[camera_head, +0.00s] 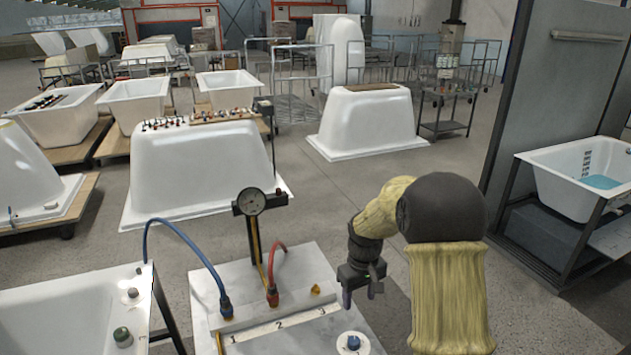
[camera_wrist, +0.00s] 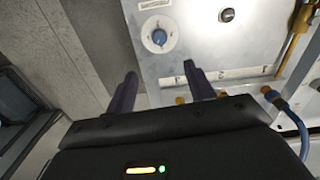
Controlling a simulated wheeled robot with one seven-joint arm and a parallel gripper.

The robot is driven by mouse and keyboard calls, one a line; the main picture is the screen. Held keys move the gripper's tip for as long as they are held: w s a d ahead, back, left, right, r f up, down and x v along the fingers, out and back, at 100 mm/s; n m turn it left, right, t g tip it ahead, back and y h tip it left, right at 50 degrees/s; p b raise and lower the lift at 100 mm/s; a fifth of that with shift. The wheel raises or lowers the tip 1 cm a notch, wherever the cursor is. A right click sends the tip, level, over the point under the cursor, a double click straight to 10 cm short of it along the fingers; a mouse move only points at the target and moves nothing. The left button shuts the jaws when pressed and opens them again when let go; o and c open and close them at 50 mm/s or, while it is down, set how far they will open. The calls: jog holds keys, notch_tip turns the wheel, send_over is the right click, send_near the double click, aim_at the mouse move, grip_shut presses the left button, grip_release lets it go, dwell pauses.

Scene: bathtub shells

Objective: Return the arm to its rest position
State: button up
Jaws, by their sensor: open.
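My gripper (camera_head: 360,292) hangs at the end of my arm, right of centre in the head view, pointing down over the right part of the metal test bench (camera_head: 215,285). Its two dark fingers stand apart with nothing between them; they also show in the wrist view (camera_wrist: 160,85). In the wrist view the bench's blue knob (camera_wrist: 159,37) lies beyond the fingers, apart from them. In the head view this blue knob (camera_head: 353,343) is at the bench's front right.
The bench carries a gauge (camera_head: 251,201), a blue hose (camera_head: 185,238) and a red hose (camera_head: 274,262). A white tub (camera_head: 75,315) stands at left, an upturned tub shell (camera_head: 200,165) behind. A grey partition (camera_head: 555,85) and racked tub (camera_head: 570,195) are right. Some floor (camera_head: 335,190) behind is clear.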

jog(key=s+r+m+t, duration=0.1)
jog(key=s+r+m, duration=0.1)
jog(key=s, duration=0.8)
jog(key=s+r+m+t, duration=0.1)
jog(key=s+r+m, duration=0.1)
jog(key=s, duration=0.8)
jog(key=shift+s+r+t, duration=0.25)
jog(key=shift+r+t, duration=0.05)
jog(key=shift+r, duration=0.25)
jog(key=shift+w+d, duration=0.1)
dwell(2.0)
